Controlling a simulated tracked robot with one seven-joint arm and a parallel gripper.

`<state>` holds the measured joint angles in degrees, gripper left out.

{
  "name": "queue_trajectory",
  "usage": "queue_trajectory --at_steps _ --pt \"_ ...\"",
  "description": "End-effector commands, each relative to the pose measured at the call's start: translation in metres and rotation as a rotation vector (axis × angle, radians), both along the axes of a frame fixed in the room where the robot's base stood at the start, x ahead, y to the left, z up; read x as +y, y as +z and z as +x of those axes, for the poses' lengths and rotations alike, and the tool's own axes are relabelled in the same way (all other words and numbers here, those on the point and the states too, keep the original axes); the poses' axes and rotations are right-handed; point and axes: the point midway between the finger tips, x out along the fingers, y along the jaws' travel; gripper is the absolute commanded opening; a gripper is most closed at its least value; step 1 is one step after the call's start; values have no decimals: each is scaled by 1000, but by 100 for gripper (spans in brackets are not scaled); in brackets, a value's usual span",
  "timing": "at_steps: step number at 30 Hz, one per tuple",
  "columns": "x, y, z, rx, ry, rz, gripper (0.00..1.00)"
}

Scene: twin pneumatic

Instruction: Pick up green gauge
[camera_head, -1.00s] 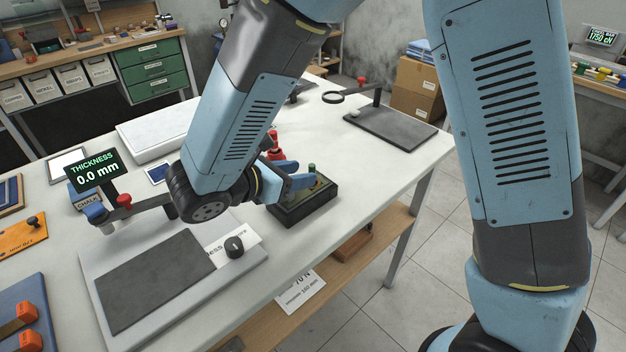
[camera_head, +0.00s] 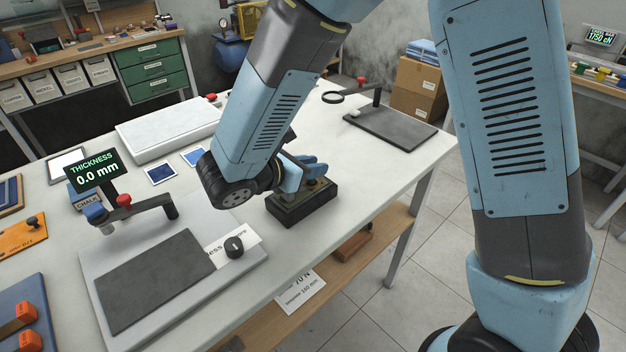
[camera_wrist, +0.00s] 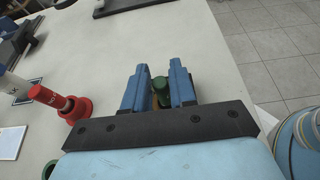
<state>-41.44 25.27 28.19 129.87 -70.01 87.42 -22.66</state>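A green knob-topped piece, which looks like the green gauge (camera_wrist: 160,87), stands between the two blue fingers of my gripper (camera_wrist: 159,80) in the wrist view. The fingers are apart, one on each side of it, with a narrow gap showing near the tips. Whether they touch it lower down is hidden. In the head view my gripper (camera_head: 311,167) is low over a dark block (camera_head: 305,210) with a brass-coloured top, and its fingers hide the green gauge.
A thickness press with a grey plate (camera_head: 155,278) and swing arm (camera_head: 145,205) stands to the left. A white slab (camera_head: 165,128) lies behind. A magnifier stand with a dark plate (camera_head: 390,127) is at the right. The table's right edge is close by.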

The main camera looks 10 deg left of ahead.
Motion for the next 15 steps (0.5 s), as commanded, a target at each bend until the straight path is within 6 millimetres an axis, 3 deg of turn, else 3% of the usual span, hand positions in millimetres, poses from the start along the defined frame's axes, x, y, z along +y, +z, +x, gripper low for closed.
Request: queue_trajectory --at_steps 8,15 --pt "0 0 0 0 0 0 0" --pt "0 0 0 0 0 0 0"
